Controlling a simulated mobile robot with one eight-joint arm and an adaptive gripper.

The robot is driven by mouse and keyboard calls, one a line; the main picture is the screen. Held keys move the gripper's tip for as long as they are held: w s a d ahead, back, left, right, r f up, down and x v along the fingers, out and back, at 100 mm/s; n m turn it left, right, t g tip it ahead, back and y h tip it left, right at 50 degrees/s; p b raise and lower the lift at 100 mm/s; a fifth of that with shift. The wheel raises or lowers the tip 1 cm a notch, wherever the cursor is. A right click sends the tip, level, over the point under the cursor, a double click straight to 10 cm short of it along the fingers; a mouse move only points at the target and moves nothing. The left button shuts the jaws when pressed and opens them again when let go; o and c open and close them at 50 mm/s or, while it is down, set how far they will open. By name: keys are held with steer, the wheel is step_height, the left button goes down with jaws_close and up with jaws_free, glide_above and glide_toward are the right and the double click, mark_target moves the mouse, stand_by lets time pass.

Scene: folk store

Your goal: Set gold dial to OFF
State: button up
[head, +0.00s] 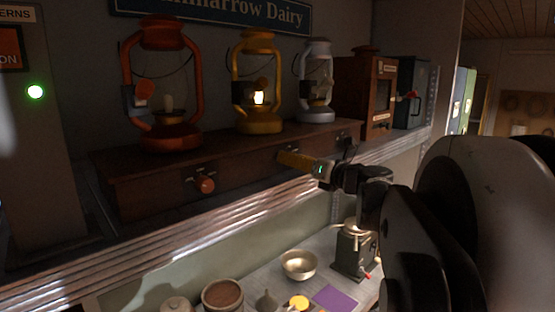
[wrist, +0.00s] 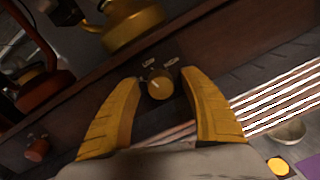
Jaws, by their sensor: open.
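The gold dial (wrist: 161,87) sits on the front of the wooden base (wrist: 85,105). Small labels (wrist: 149,63) stand above it, too small to read. A pale mark on the dial appears to point up and left. My gripper (wrist: 159,77) is open, with one yellow finger on each side of the dial; contact cannot be told.
A red lantern (head: 167,134) with a copper dial (head: 205,185) stands left, and a silver lantern (head: 317,113) right. A ribbed metal ledge (head: 170,227) runs below the base. A bowl (head: 298,264), grinder (head: 354,249) and jars stand on the lower counter.

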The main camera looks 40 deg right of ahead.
steer(key=shift+s, duration=0.1)
jaws_close()
steer(key=shift+n, duration=0.3)
steer(key=n+b, duration=0.1)
steer(key=n, duration=0.3)
steer(key=shift+b, duration=0.4)
steer(key=shift+n+b, duration=0.4)
steer(key=shift+n, duration=1.8)
jaws_free()
